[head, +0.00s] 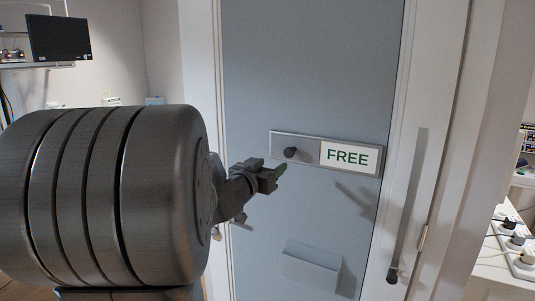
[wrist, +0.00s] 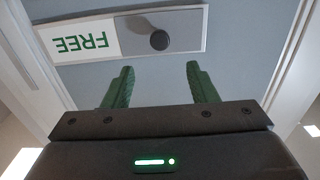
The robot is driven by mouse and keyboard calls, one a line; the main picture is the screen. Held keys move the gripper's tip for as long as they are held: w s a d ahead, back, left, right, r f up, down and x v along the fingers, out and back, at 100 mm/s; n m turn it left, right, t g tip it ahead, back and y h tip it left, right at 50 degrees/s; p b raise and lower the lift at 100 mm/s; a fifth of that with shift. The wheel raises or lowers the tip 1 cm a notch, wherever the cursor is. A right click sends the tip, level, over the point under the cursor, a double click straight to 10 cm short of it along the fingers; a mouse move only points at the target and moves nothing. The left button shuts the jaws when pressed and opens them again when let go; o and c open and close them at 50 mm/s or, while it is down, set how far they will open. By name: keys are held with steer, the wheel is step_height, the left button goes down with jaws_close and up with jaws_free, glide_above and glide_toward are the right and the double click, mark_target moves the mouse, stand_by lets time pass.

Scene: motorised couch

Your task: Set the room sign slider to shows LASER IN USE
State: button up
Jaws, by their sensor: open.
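The room sign (head: 273,143) is a grey framed bar on the blue-grey door. Its right part shows a white panel reading FREE (head: 348,155) in green. A dark round slider knob (head: 290,152) stands on the left part of the bar. In the wrist view the sign appears upside down, with FREE (wrist: 84,42) at left and the knob (wrist: 159,40) near the middle top. My gripper (head: 281,172) is just below and left of the knob in the head view. In the wrist view its two green fingers (wrist: 160,76) are apart and empty, with the knob beyond their tips.
The door (head: 300,70) has a vertical handle bar (head: 410,200) at right and a pale holder (head: 311,266) low down. A white frame surrounds it. A monitor (head: 58,38) hangs at far left. A bench with plugs (head: 516,240) is at far right.

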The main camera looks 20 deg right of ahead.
mark_target(288, 153)
steer(key=p+x, duration=0.1)
steer(key=x, duration=1.2)
steer(key=shift+c, duration=0.4)
jaws_close()
